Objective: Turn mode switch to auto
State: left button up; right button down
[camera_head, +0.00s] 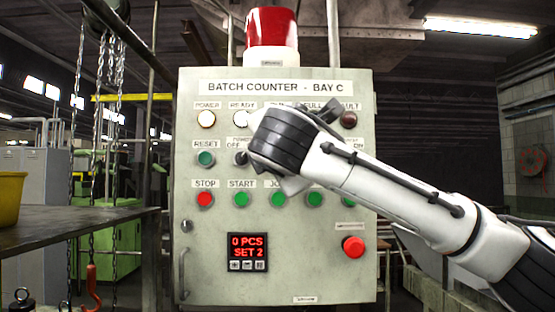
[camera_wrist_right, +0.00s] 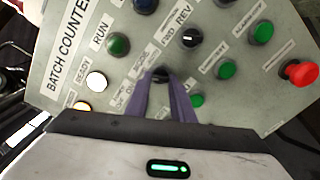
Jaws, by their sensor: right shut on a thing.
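In the right wrist view, my right gripper (camera_wrist_right: 164,84) is shut on a black switch knob (camera_wrist_right: 160,73), its two purple fingers on either side. This knob sits between the green RUN lamp (camera_wrist_right: 118,44) and a green button (camera_wrist_right: 198,99). Its label is too blurred to read, but it lies beside the FWD/REV switch (camera_wrist_right: 190,38) and seems to be the mode switch. In the head view, my right gripper (camera_head: 278,160) covers the knob on the BATCH COUNTER panel (camera_head: 210,275), so its setting cannot be told. My left gripper is not in view.
The power switch (camera_head: 240,157) sits just left of my gripper. The STOP button (camera_head: 205,199), the START button (camera_head: 242,199) and the red mushroom button (camera_head: 353,247) stick out below. A chain hook (camera_head: 92,285) hangs left, by a table (camera_head: 75,228).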

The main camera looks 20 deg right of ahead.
jog(key=shift+f, duration=0.15)
jog(key=m+b, duration=0.4)
jog(key=m, duration=0.7)
jog(key=shift+r+m, duration=0.2)
jog(key=shift+m, duration=0.2)
jog(key=c, duration=1.5)
grip_release()
jog(key=shift+c, duration=0.2)
jog(key=shift+b, duration=0.3)
